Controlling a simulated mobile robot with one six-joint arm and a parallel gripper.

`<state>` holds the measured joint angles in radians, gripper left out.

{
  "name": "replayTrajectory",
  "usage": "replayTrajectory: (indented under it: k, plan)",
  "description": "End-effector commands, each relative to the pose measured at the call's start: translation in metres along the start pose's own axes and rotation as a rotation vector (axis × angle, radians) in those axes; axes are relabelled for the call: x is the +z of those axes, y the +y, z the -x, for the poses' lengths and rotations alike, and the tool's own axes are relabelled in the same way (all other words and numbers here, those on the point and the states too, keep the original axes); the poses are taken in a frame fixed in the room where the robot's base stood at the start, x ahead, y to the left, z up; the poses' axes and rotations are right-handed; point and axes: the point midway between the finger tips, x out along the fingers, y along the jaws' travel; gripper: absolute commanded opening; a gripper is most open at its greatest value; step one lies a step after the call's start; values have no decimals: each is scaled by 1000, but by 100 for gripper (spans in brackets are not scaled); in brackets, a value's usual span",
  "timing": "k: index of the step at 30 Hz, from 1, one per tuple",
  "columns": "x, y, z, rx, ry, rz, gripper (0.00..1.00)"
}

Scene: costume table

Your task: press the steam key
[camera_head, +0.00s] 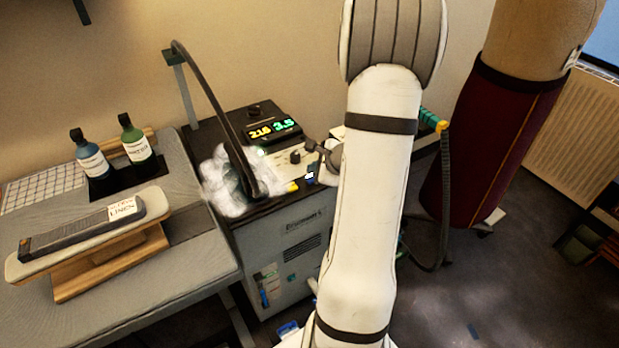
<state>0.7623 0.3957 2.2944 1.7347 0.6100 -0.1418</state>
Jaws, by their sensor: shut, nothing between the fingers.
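The steam station (285,235) is a dark grey cabinet at the middle, with a sloped pale control panel (283,160) on top. Its display (272,129) is lit and reads 216 in yellow and 3.5 in green. I cannot tell for certain which control is the steam key. My gripper (314,148) is dark, small in view and shut with nothing in it. It is over the panel's right side, right of the knob. My arm hides the area to its right. Contact cannot be told.
An ironing table (185,250) at left holds two bottles (91,158) (135,141) and a padded wooden board (110,255). A maroon dress form (490,140) stands at right.

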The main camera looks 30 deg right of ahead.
Motion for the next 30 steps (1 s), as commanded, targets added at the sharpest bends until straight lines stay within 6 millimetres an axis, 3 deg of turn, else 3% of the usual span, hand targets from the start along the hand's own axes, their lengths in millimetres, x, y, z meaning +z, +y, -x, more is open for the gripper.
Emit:
replayTrajectory:
  k: [30]
  plan:
    - [-4, 5, -7, 0, 0, 0, 0]
